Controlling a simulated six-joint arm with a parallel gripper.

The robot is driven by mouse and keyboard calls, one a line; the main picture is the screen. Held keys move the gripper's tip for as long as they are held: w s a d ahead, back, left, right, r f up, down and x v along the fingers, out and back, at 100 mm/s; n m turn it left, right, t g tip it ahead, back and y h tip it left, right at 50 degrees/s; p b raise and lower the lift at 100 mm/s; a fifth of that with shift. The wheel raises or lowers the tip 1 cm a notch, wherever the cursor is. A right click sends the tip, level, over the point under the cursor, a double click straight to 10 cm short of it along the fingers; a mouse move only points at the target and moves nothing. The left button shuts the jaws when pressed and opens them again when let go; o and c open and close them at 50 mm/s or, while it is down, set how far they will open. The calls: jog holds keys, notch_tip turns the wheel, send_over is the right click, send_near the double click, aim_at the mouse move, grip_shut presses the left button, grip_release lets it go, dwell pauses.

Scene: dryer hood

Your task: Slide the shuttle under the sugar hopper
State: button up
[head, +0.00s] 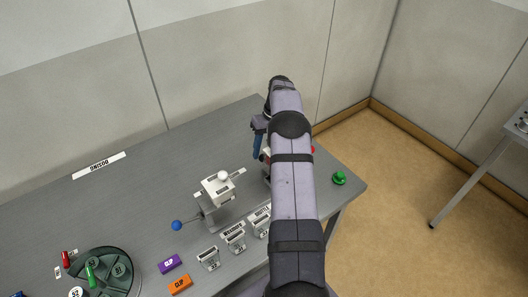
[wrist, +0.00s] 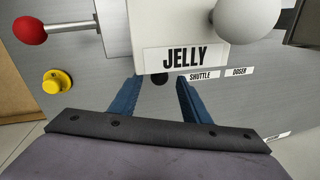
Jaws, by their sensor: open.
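No label reading sugar can be made out in either view. In the wrist view a white hopper block labelled JELLY (wrist: 185,57) stands just beyond my fingers, with a SHUTTLE label (wrist: 201,75) and a DOSER label (wrist: 239,71) below it. A red ball on a rod (wrist: 30,30) sticks out at its left, and a white ball (wrist: 247,18) is at its upper right. My gripper (wrist: 157,84) is open, its two blue fingers apart with nothing seen held between them. In the head view my arm hides most of this unit; my gripper (head: 260,142) shows at its left.
A second white unit (head: 218,190) with a white ball and a blue ball (head: 177,225) stands on the grey table (head: 130,205). Several labelled holders, a purple clip block (head: 170,264), an orange clip block (head: 180,285) and a dark green round tray (head: 120,255) are nearer. A green knob (head: 339,178) is at right.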

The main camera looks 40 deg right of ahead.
jog(key=shift+a+f+p, duration=0.2)
jog(key=shift+f+p, duration=0.1)
jog(key=shift+f, duration=0.8)
grip_shut()
jog(key=shift+w+a+r, duration=0.1)
jog(key=a+b, duration=0.1)
jog(key=a, duration=2)
jog(key=shift+a, duration=0.4)
jog(key=shift+w, duration=0.1)
